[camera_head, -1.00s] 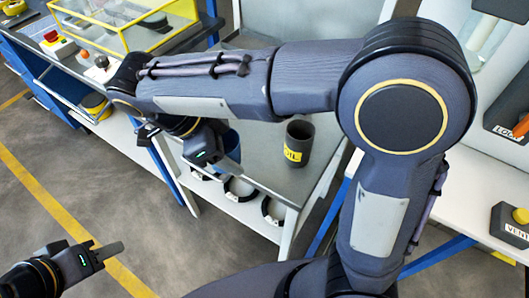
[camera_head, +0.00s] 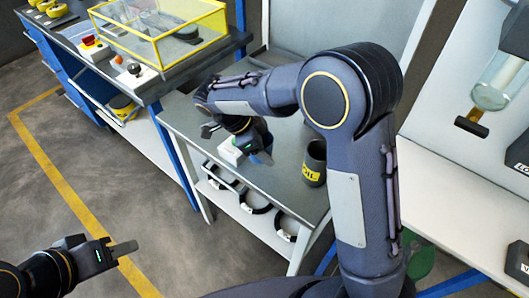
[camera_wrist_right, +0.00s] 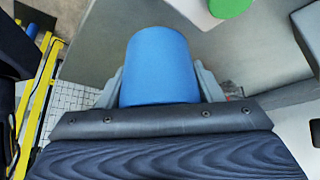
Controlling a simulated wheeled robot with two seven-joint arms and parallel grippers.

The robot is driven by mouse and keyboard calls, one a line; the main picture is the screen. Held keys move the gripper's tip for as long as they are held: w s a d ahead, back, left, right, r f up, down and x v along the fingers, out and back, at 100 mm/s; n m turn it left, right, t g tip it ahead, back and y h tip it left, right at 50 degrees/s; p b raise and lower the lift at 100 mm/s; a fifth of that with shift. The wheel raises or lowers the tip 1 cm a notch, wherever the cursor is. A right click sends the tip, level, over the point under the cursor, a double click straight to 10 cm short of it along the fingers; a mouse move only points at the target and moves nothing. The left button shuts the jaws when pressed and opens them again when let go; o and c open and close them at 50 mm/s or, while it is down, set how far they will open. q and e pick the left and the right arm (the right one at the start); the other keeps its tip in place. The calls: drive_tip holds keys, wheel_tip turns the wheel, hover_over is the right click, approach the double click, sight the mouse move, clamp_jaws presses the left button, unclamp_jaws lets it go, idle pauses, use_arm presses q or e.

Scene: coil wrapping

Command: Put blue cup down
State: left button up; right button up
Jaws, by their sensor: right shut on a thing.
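The blue cup (camera_wrist_right: 160,65) sits between the two grey fingers of my right gripper (camera_wrist_right: 160,88) in the right wrist view, and the gripper is shut on it. In the head view, my right gripper (camera_head: 246,147) is over the grey table (camera_head: 205,112), and only a sliver of the blue cup (camera_head: 262,157) shows beside it. I cannot tell whether the cup's base touches the table. My left gripper (camera_head: 122,248) is low at the left, over the floor and away from the cup. Its jaw opening is not clear.
A dark cup with a yellow label (camera_head: 314,165) stands on the table right of my right gripper. A yellow-framed clear case (camera_head: 160,35) stands on the bench at the back left.

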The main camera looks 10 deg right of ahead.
drive_tip(key=shift+w+f, duration=0.15)
drive_tip(key=shift+f, duration=1.55)
drive_tip(key=shift+f, duration=0.15)
drive_tip(key=o, duration=1.1)
drive_tip(key=shift+r, duration=0.25)
drive_tip(key=v, duration=1.1)
drive_tip(key=shift+a+r+b, duration=0.15)
drive_tip(key=shift+r+b, duration=0.15)
drive_tip(key=shift+r, duration=0.05)
